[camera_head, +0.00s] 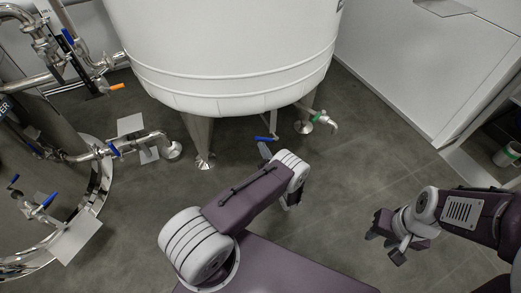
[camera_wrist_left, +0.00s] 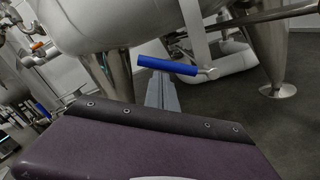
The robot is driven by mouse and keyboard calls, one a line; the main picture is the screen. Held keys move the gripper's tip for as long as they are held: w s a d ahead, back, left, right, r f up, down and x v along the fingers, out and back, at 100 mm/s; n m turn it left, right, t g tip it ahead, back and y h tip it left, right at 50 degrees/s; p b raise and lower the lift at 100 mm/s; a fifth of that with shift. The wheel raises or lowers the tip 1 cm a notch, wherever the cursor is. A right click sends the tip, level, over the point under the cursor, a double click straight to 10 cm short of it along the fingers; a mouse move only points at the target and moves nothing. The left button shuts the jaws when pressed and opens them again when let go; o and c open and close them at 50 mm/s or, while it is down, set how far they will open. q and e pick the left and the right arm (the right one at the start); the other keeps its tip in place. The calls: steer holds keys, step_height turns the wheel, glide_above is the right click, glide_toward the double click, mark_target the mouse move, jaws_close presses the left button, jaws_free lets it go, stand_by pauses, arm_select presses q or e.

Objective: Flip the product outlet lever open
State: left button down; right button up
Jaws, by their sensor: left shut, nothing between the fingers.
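A blue lever (camera_head: 265,138) sits under the white tank (camera_head: 225,60), in front of its legs. In the left wrist view the blue lever (camera_wrist_left: 168,65) lies nearly level on a thin metal stem, slightly tilted down to the right. My left gripper (camera_head: 265,150) is just below and in front of the lever. Its grey fingers (camera_wrist_left: 161,92) are shut and empty, with their tips near the lever's underside; I cannot tell whether they touch it. My right gripper (camera_head: 390,240) is at the lower right, over bare floor, away from the tank; its finger gap is unclear.
The tank's metal legs (camera_head: 200,145) stand on the floor behind the lever. A pipe outlet with a green band (camera_head: 318,119) is to its right. Steel pipes with blue-handled valves (camera_head: 114,150) fill the left. The tiled floor (camera_head: 365,160) at right is clear.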

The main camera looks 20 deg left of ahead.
mark_target(269, 140)
arm_select(q)
steer(key=r+m, duration=0.1)
steer(key=w+d+r+m, duration=0.1)
steer(key=m, duration=0.1)
steer(key=shift+r+p, duration=0.15)
steer(key=shift+p, duration=0.15)
steer(key=m, duration=0.1)
steer(key=w+r+m, duration=0.1)
steer(key=shift+d+r+m, duration=0.25)
steer(key=shift+d+m, duration=0.15)
steer(key=shift+w+d+r+m, duration=0.5)
steer(key=shift+w+d+m, duration=0.2)
steer(key=shift+m, duration=0.45)
steer(key=shift+w+d+r+m, duration=0.55)
steer(key=shift+w+m, duration=0.2)
steer(key=shift+m, duration=0.4)
steer(key=shift+w+d+h, duration=0.1)
steer(key=shift+w+h, duration=0.05)
steer(key=shift+h, duration=0.15)
